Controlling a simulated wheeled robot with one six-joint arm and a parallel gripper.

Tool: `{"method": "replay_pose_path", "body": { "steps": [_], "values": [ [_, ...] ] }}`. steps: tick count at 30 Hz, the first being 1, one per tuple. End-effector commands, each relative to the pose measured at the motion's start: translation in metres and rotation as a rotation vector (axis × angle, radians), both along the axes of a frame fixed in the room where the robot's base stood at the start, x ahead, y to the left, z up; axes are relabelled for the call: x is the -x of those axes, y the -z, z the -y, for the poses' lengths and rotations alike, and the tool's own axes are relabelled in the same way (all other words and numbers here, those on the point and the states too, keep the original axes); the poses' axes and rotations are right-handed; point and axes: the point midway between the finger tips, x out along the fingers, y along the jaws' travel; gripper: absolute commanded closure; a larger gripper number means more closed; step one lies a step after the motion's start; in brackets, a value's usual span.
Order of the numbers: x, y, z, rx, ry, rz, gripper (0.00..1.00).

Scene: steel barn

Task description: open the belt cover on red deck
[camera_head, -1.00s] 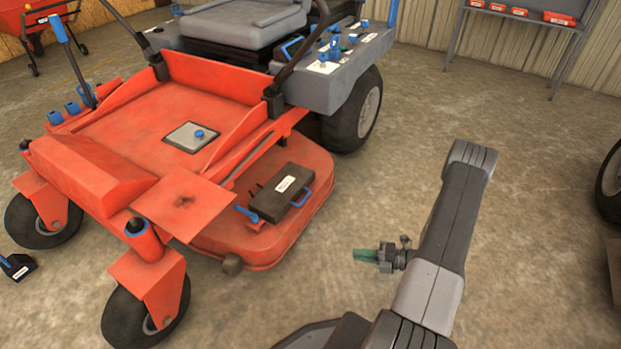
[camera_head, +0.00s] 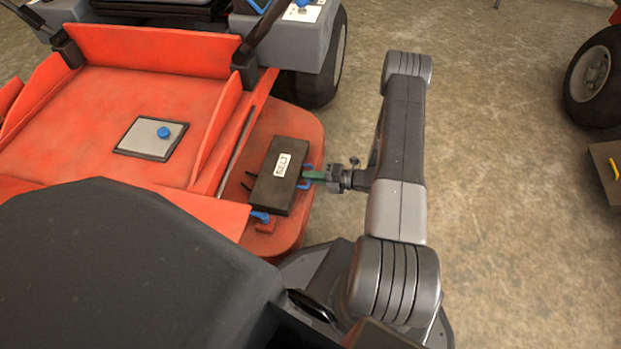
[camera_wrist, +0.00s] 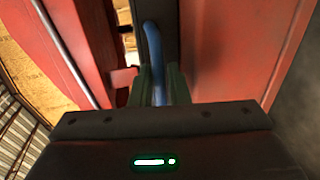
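The belt cover (camera_head: 283,195) is a black box-like lid with a white label, lying on the red deck (camera_head: 308,133) at the mower's side. It looks closed. Its blue handle (camera_head: 306,170) is on the edge facing my arm. My gripper (camera_head: 313,176) reaches this handle from the right with its green fingers. In the wrist view, the handle (camera_wrist: 153,45) runs between the two fingers of my gripper (camera_wrist: 160,85), one on each side. Whether they press on it cannot be told. Part of the handle is hidden by the fingers.
A grey plate with a blue knob (camera_head: 164,132) sits on the red footplate to the left. A blue latch (camera_head: 260,217) is by the cover's near end. A dark wheel (camera_head: 593,75) stands at the upper right. The concrete floor (camera_head: 490,170) right of my arm is clear.

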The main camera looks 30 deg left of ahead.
Motion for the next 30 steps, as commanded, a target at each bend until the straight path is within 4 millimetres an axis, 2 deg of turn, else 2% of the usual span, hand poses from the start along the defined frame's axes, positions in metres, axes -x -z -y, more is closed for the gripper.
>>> {"method": "replay_pose_path", "body": {
  "steps": [11, 14, 23, 30],
  "values": [
    [0.002, 0.001, -0.006, 0.000, 0.001, 0.000, 0.85],
    [0.002, 0.001, -0.006, 0.000, 0.001, 0.000, 1.00],
    [0.002, -0.001, -0.006, 0.005, 0.000, 0.002, 1.00],
    [0.001, -0.019, -0.005, 0.074, -0.001, 0.025, 1.00]
  ]
}}
